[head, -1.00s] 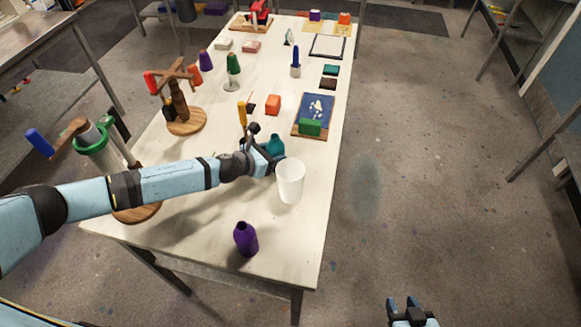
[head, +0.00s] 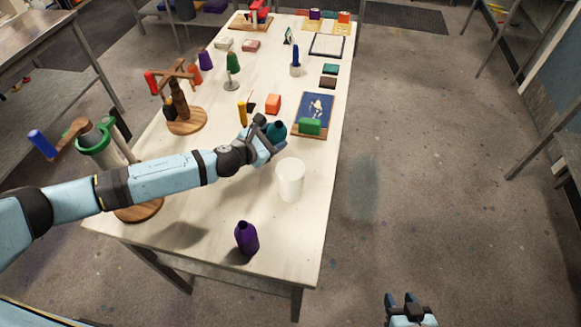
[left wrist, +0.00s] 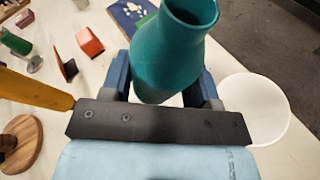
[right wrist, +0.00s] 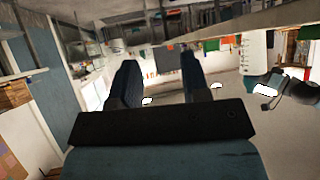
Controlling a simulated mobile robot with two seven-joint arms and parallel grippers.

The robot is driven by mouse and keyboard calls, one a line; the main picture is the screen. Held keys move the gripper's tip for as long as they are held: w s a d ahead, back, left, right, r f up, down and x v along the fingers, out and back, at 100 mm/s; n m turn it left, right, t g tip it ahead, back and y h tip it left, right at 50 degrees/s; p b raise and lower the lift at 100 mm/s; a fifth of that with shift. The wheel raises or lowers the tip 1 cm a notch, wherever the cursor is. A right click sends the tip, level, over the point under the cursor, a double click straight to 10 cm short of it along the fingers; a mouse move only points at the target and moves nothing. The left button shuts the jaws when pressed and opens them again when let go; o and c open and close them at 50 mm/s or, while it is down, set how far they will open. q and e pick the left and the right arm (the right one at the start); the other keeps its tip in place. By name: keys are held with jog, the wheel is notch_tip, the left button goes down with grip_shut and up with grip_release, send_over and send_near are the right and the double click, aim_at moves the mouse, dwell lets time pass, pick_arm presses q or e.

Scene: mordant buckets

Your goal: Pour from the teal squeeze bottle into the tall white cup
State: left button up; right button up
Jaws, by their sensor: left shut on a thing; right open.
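The teal squeeze bottle (head: 277,130) is held in my left gripper (head: 268,142), which is shut on it. In the left wrist view the bottle (left wrist: 172,50) sits between the two fingers, its open mouth toward the top of the picture. The tall white cup (head: 290,181) stands upright on the table, nearer than the bottle and a little to its right. In the left wrist view the cup (left wrist: 262,108) is partly hidden behind my gripper. My right gripper (head: 404,302) is open and empty, off the table's right side; its fingers also show in the right wrist view (right wrist: 158,85).
A purple bottle (head: 246,238) stands near the table's front edge. A yellow tool (head: 242,114), an orange block (head: 273,103) and a blue board with a green block (head: 310,127) lie beyond the bottle. The wooden stand (head: 186,122) is at left. Table is clear around the cup.

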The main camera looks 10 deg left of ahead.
pick_arm(q)
jog(key=shift+s+d+m, duration=0.25)
jog(key=shift+m, duration=0.15)
jog(key=shift+s+d+r+m+t, duration=0.1)
jog(key=shift+s+r+m+t, duration=0.15)
jog(key=shift+m+t, duration=0.3)
jog(key=shift+d+m+t+b, duration=0.1)
jog(key=shift+m+t+b, duration=0.25)
jog(key=shift+b, duration=0.25)
jog(key=shift+r+m+b, duration=0.25)
jog(key=shift+m+b, duration=0.05)
jog(key=shift+b, duration=0.6)
jog(key=shift+r+t, duration=0.2)
jog(key=shift+t, duration=0.1)
jog(key=shift+r, duration=0.15)
jog(key=shift+w+m+b, duration=0.1)
jog(key=shift+m+b, duration=0.2)
jog(key=shift+b, duration=0.1)
